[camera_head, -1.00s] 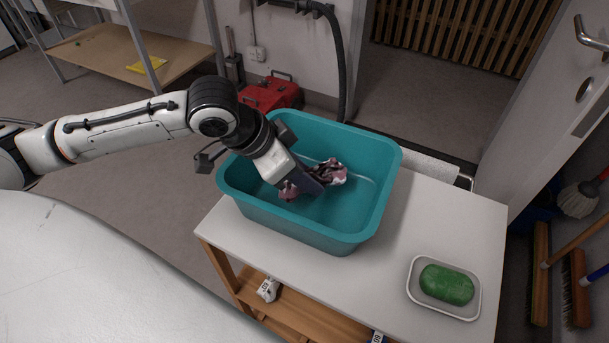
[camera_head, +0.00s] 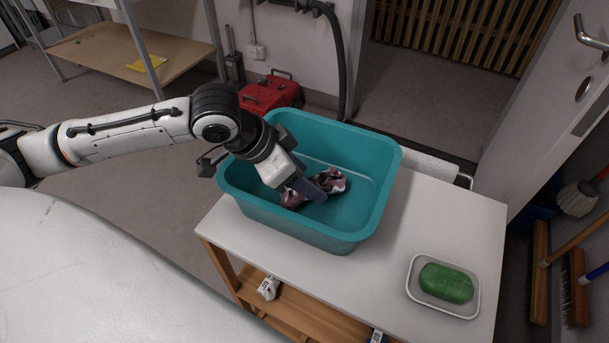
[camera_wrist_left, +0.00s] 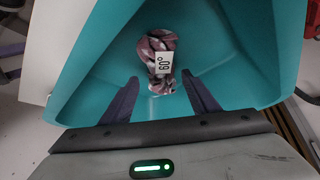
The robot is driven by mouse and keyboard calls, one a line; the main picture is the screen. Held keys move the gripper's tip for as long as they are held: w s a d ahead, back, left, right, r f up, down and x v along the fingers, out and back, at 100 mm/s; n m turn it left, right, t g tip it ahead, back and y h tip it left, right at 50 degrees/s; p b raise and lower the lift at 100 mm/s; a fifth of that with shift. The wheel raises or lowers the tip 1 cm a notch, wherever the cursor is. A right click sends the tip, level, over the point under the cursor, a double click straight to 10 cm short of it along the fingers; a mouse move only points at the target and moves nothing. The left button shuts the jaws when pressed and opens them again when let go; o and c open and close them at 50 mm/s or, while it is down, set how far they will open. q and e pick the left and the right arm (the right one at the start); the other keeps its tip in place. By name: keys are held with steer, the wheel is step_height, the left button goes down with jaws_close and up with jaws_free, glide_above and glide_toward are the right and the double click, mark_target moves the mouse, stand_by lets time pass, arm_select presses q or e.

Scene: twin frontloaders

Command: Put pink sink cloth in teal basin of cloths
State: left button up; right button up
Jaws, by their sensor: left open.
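The pink sink cloth (camera_head: 331,181), crumpled with a pink, dark and white pattern, lies inside the teal basin (camera_head: 376,190). In the left wrist view the cloth (camera_wrist_left: 157,48) carries a white tag reading "60°" and rests on the floor of the basin (camera_wrist_left: 225,45). My left gripper (camera_head: 310,190) reaches down into the basin from the left and hides part of the cloth. In the wrist view its two fingers (camera_wrist_left: 160,82) are spread wide, with the cloth between and beyond them, touching neither finger there. My right gripper is not in view.
The basin stands on a white table (camera_head: 405,235). A green soap bar (camera_head: 446,284) sits in a white dish (camera_head: 417,298) at front right. A lower wooden shelf (camera_head: 287,310) holds small tagged items. A red toolbox (camera_head: 270,94) is behind, and an open door stands right.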

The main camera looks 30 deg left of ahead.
arm_select(q)
steer(key=shift+r, duration=0.15)
steer(key=p+v, duration=0.2)
steer(key=v, duration=1)
steer(key=shift+r, duration=0.45)
